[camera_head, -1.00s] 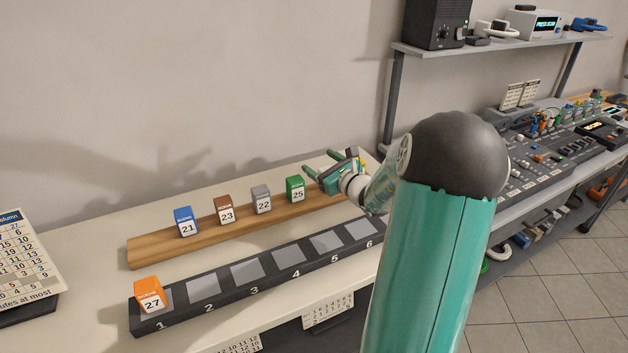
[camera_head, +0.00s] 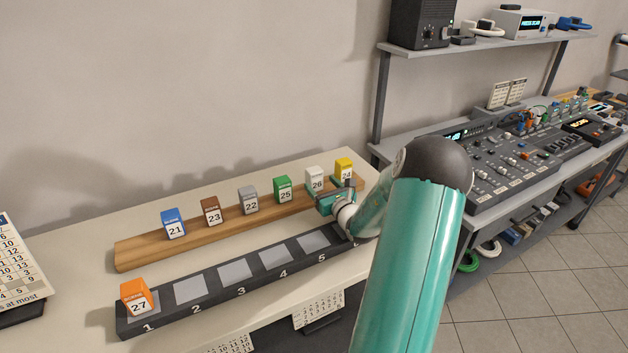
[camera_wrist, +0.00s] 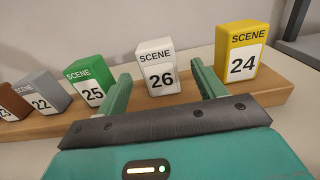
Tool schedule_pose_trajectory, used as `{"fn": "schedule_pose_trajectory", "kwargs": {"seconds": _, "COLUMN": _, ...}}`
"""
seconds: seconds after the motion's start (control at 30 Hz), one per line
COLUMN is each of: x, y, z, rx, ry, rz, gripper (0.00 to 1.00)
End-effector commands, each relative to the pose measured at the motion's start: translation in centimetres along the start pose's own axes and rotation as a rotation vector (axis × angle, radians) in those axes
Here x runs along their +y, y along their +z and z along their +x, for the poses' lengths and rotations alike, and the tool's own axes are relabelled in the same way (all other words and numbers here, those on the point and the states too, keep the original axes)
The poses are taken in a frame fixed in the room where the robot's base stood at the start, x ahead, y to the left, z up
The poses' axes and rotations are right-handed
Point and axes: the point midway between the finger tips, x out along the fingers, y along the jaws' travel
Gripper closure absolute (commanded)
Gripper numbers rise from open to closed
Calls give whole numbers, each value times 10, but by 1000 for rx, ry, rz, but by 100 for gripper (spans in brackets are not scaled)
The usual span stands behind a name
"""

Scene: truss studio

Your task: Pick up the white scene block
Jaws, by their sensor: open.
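The white scene block (camera_head: 315,179) is marked 26 and stands upright on the wooden rail (camera_head: 150,252), between the green block (camera_head: 283,188) and the yellow block (camera_head: 344,168). In the wrist view the white block (camera_wrist: 157,66) is ahead of my gripper (camera_wrist: 160,88). My gripper is open, with one finger toward each side of the white block. The block looks a little beyond the fingertips. I cannot tell whether either finger touches it. In the head view my gripper (camera_head: 328,198) is in front of the rail, close to the white block.
Blue, brown and grey blocks stand farther left on the rail. A dark numbered strip (camera_head: 220,286) lies in front, with an orange block (camera_head: 137,297) on slot 1. My arm covers its right end. A control desk (camera_head: 500,165) and shelf stand at the right.

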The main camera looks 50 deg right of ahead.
Motion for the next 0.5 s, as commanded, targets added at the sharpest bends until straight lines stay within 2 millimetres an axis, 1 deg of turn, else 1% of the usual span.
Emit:
{"fn": "schedule_pose_trajectory", "kwargs": {"seconds": 0.03, "x": 0, "y": 2, "z": 6, "rx": -4, "ry": 2, "rz": -2, "gripper": 31}}
{"fn": "schedule_pose_trajectory", "kwargs": {"seconds": 0.17, "x": 1, "y": 2, "z": 14, "rx": -2, "ry": 3, "rz": -1, "gripper": 31}}
{"fn": "schedule_pose_trajectory", "kwargs": {"seconds": 0.27, "x": 2, "y": 2, "z": 28, "rx": -3, "ry": 5, "rz": -1, "gripper": 31}}
{"fn": "schedule_pose_trajectory", "kwargs": {"seconds": 0.4, "x": 2, "y": 2, "z": 51, "rx": -3, "ry": 6, "rz": -2, "gripper": 31}}
{"fn": "schedule_pose_trajectory", "kwargs": {"seconds": 0.5, "x": 2, "y": 2, "z": 64, "rx": -2, "ry": 5, "rz": -1, "gripper": 31}}
